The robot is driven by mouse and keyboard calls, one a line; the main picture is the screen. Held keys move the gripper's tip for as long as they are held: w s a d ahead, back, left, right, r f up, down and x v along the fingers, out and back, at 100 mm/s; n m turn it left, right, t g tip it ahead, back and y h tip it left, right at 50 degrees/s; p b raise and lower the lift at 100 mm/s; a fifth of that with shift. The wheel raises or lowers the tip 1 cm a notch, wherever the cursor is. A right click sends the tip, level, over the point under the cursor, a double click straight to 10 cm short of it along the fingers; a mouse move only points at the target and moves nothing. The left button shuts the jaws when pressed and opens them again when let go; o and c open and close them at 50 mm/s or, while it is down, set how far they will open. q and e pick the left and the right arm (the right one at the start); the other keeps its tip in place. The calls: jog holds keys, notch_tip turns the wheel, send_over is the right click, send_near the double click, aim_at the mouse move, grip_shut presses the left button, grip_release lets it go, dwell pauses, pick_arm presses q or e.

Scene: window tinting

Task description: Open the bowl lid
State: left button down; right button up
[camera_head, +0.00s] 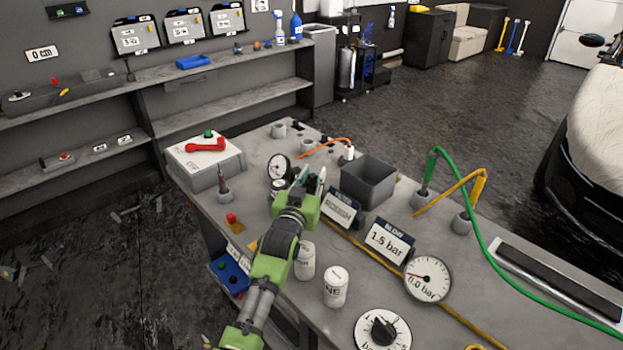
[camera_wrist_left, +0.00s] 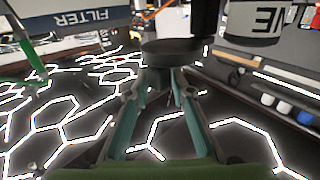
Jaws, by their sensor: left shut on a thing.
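My left gripper (camera_head: 307,183) reaches over the workbench from the front in the head view, with its fingers pointing away. In the left wrist view its two teal fingers (camera_wrist_left: 162,82) come close together at a dark round lid-like piece (camera_wrist_left: 180,51), and they are shut on it. A dark upright part rises behind this piece. The gripper and arm hide most of this spot in the head view, and I cannot make out the bowl under the lid. My right gripper is in neither view.
A round gauge (camera_head: 279,167) stands just left of the gripper. A grey open box (camera_head: 368,181) and a sign (camera_head: 340,208) stand to its right. Two white canisters (camera_head: 305,261) (camera_head: 336,287) stand close beside my forearm.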

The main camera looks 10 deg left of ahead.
aim_at(314, 176)
pick_arm(q)
jog(key=shift+d, duration=0.15)
jog(key=c, duration=1.9)
grip_release()
jog(key=shift+s+r, duration=0.1)
jog(key=shift+r, duration=0.1)
notch_tip(314, 176, up, 10)
jog(key=shift+f, duration=0.1)
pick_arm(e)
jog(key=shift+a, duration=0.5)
pick_arm(q)
jog(key=shift+f, duration=0.1)
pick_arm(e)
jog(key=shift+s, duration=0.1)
